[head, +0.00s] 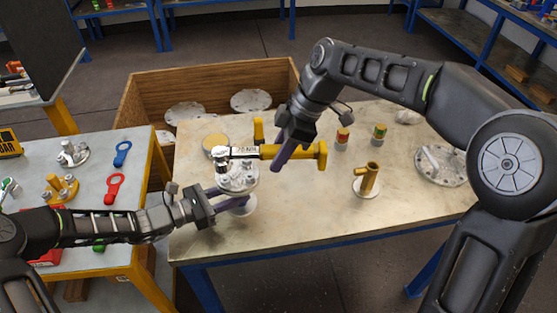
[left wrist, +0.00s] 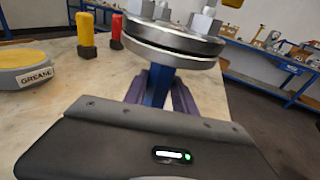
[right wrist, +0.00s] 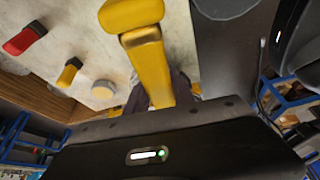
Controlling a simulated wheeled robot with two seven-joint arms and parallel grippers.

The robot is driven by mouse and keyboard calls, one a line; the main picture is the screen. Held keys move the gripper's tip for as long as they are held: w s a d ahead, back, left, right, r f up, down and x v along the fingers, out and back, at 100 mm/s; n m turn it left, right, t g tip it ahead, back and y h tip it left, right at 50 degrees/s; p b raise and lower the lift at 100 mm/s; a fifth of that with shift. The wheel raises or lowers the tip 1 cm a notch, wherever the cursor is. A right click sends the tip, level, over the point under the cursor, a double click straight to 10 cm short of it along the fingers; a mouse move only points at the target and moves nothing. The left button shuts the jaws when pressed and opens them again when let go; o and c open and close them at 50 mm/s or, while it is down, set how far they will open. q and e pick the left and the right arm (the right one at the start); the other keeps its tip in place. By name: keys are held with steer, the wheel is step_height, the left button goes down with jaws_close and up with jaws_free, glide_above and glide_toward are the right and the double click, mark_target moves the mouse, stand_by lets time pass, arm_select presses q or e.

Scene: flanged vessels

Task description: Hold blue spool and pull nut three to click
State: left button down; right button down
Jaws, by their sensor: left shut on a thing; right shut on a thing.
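The blue spool (left wrist: 158,88) shows in the left wrist view as a blue neck under a grey bolted flange (left wrist: 172,45). The flange pair (head: 238,180) stands upright at the left of the table in the head view. My left gripper (head: 238,202) is shut on the spool's neck below the flanges. My right gripper (head: 284,155) is shut on the yellow handle of the torque wrench (head: 272,152), which lies roughly level. The wrench's silver head (head: 221,158) is over a nut at the flange's left side; its exact seating is too small to tell. The handle (right wrist: 152,75) fills the right wrist view's middle.
A grease tin (left wrist: 35,68) stands behind the flanges. Two capped markers (head: 343,138) (head: 379,136), a yellow stand (head: 367,181) and a grey flange (head: 440,168) are to the right. A wooden crate (head: 215,75) is behind. The table's front middle is clear.

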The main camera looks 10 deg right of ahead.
steer(key=shift+r, duration=0.1)
arm_select(q)
steer(key=c, duration=0.9)
jaws_free()
steer(key=shift+a, duration=0.1)
steer(key=v, duration=1.2)
